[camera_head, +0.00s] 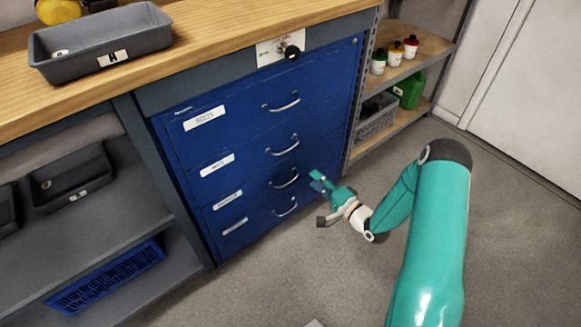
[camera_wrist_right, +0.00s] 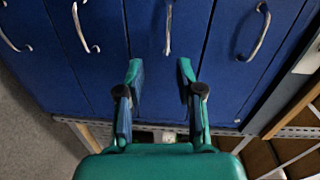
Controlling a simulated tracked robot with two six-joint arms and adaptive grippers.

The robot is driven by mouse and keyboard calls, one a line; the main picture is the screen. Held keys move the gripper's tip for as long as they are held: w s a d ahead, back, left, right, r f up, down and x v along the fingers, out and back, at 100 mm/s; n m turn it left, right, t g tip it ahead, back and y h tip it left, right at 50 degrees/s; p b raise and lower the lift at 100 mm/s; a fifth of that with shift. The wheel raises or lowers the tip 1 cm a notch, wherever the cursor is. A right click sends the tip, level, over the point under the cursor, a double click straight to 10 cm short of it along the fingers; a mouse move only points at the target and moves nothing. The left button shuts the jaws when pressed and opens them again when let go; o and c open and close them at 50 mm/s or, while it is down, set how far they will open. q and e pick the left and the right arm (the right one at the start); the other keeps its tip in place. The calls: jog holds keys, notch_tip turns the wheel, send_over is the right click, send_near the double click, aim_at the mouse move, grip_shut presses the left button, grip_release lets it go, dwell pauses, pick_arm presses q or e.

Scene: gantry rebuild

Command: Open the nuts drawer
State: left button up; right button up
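The blue drawer cabinet (camera_head: 245,150) has a stack of shut drawers, each with a white label and a curved metal handle. The top label looks like "BOLTS". The second drawer's label (camera_head: 217,165) is short and hard to read surely; it may say "NUTS". That drawer's handle (camera_head: 283,147) is clear of my gripper in the head view. My right gripper (camera_head: 321,181) is in front of the cabinet's right side. In the right wrist view its fingers (camera_wrist_right: 160,76) are open and empty, with the second drawer's handle (camera_wrist_right: 168,28) ahead between them, apart. My left gripper is not in view.
A wooden workbench (camera_head: 210,38) with a grey tray (camera_head: 105,60) is above the cabinet. A black knob (camera_head: 291,51) sticks out above the drawers. A shelf unit (camera_head: 405,75) with bottles and a green jug (camera_head: 408,90) stands to the right. Floor in front is clear.

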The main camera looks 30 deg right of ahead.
aim_at(290, 148)
pick_arm(q)
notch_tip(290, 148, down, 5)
jog(key=b, duration=0.4)
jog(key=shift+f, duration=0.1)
pick_arm(e)
jog(key=shift+m+t, duration=0.4)
jog(key=shift+t, duration=0.1)
jog(key=w, duration=1.5)
jog(key=shift+w+d+r, duration=0.15)
jog(key=shift+w+d, duration=0.2)
jog(key=shift+w, duration=0.05)
jog(key=shift+c, duration=0.3)
grip_shut()
